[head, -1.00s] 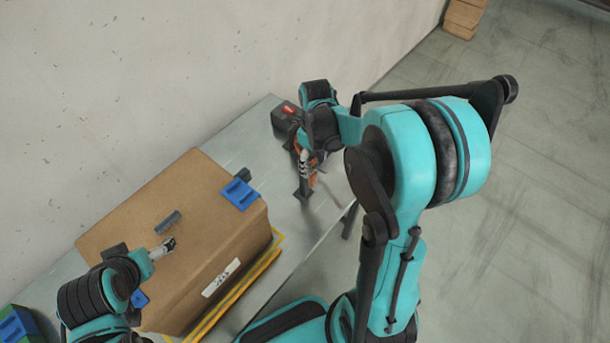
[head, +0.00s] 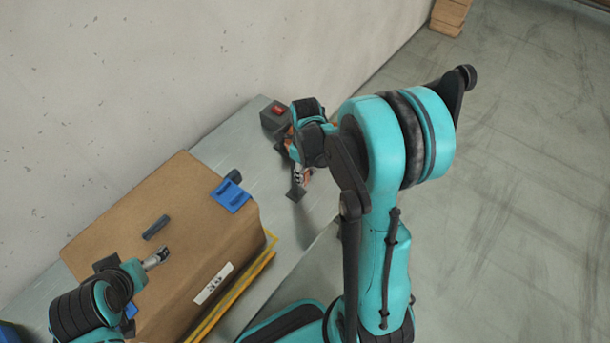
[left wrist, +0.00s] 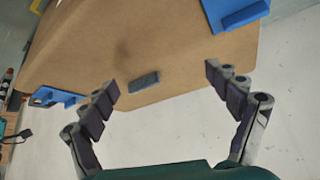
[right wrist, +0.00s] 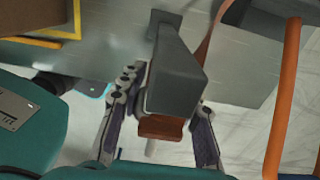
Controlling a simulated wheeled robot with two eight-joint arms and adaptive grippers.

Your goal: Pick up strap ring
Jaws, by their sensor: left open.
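My right gripper (head: 299,174) is at the far end of the table, partly hidden by its own arm. In the right wrist view its fingers (right wrist: 168,112) stand on either side of a grey post (right wrist: 175,80) and a red-brown block (right wrist: 161,127). The post hides part of the grip, so I cannot tell whether the fingers touch the block. An orange curved bar (right wrist: 283,95) is beside them at right. I cannot tell which orange part is the strap ring. My left gripper (head: 157,256) is open and empty above the cardboard box; its fingers (left wrist: 168,82) are wide apart.
The brown box (head: 130,200) carries a small grey bar (head: 155,227) and a blue bracket (head: 230,195). A dark box with a red top (head: 276,115) stands beyond my right gripper. The wall (head: 120,80) is close behind the table (head: 222,139). Open floor lies at right.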

